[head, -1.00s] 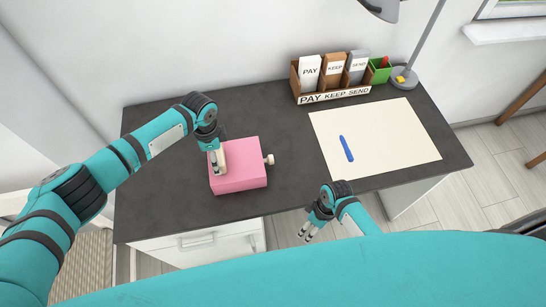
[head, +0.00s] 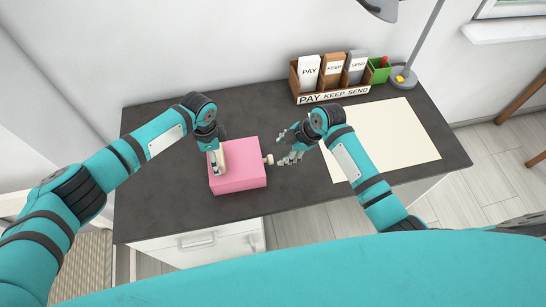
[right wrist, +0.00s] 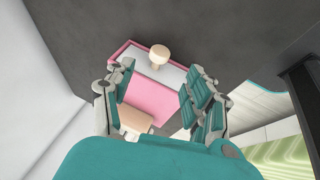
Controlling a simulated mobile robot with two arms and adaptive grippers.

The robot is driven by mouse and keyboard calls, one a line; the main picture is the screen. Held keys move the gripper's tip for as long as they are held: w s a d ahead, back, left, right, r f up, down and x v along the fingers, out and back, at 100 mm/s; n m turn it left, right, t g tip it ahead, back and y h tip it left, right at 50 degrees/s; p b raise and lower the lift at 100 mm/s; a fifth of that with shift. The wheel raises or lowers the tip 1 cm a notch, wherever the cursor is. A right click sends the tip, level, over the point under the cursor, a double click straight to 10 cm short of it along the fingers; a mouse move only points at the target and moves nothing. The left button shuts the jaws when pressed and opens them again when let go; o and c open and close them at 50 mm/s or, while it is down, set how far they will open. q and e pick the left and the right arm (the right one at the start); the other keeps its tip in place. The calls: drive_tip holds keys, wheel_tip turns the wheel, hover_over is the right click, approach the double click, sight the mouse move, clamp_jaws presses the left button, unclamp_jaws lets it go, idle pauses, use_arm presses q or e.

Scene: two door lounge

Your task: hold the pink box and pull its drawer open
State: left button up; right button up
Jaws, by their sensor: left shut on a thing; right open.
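The pink box (head: 240,172) stands on the dark desk. A pale knob (head: 268,159) sticks out of its right side. In the right wrist view the pink box (right wrist: 150,100) has a whitish front face with the round knob (right wrist: 159,54) on it. My left gripper (head: 217,165) is shut on the box at its left part, on a pale piece on top; its fingertips are partly hidden. My right gripper (head: 283,147) is open and empty, just right of the knob and apart from it. In the right wrist view its fingers lie either side of the box front.
A wooden organizer (head: 334,95) marked PAY KEEP SEND, a green cup (head: 379,71) and a lamp (head: 404,78) stand at the back. The desk (head: 165,125) behind the box is bare.

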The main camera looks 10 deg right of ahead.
drive_tip(key=x, duration=0.8)
drive_tip(key=shift+f, duration=0.25)
clamp_jaws()
